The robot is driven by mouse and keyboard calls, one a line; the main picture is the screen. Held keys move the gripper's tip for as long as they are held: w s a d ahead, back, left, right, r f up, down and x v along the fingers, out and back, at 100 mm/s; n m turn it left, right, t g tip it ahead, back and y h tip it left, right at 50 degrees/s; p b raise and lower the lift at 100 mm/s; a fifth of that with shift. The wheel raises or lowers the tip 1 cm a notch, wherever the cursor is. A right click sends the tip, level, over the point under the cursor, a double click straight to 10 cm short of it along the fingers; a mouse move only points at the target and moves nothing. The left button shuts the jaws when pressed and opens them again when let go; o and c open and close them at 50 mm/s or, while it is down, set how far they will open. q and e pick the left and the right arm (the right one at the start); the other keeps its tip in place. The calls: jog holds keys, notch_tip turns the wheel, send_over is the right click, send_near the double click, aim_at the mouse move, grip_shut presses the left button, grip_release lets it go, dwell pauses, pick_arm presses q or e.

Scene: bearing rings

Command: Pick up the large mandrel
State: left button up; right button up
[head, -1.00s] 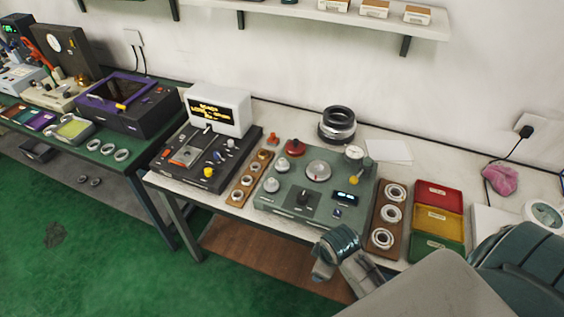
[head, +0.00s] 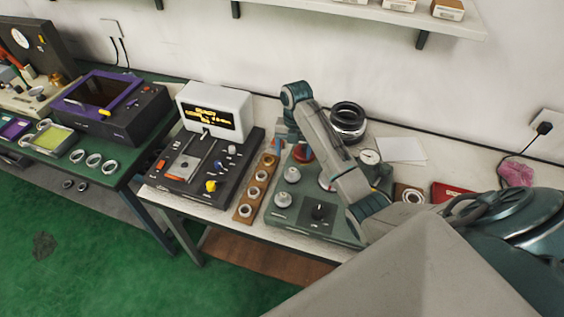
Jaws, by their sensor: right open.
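My right arm reaches across the green-grey machine (head: 265,232). Its wrist is above the machine's back left corner. My right gripper (head: 279,146) points down there, small and partly hidden by the wrist, and is open. It is close to the back end of a narrow wooden rack (head: 241,216), where a small orange-brown piece (head: 269,160) stands. I cannot tell which piece is the large mandrel. Two silver round pieces, a rear one (head: 292,175) and a front one (head: 283,200), stand on the machine. My left gripper is not in view.
A black machine with a white display (head: 215,112) stands left of the rack. Stacked dark rings (head: 348,118) stand behind my arm. A white sheet (head: 401,150) and a red tray (head: 452,191) are to the right. My forearm hides much of the machine.

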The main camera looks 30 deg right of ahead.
aim_at(292, 170)
jog(key=s+f+b, duration=0.1)
jog(key=b, duration=0.1)
jog(key=shift+s+f+b, duration=0.3)
jog(key=shift+s+b, duration=0.05)
jog(key=shift+b, duration=0.05)
notch_tip(292, 170, down, 2)
jog(key=shift+w+a+f+b, duration=0.1)
jog(key=shift+f+b, duration=0.1)
jog(key=shift+b, duration=0.85)
jog(key=shift+w+f+b, duration=0.2)
jog(key=shift+f+b, duration=0.9)
jog(key=shift+f, duration=0.1)
jog(key=f, duration=0.1)
jog(key=f+p, duration=0.1)
jog(key=shift+a+f, duration=0.2)
jog(key=shift+f, duration=0.5)
jog(key=c, duration=1.4)
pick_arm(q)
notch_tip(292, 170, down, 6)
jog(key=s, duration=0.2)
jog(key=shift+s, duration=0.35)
pick_arm(e)
jog(key=shift+o, duration=0.2)
jog(key=shift+r, duration=0.1)
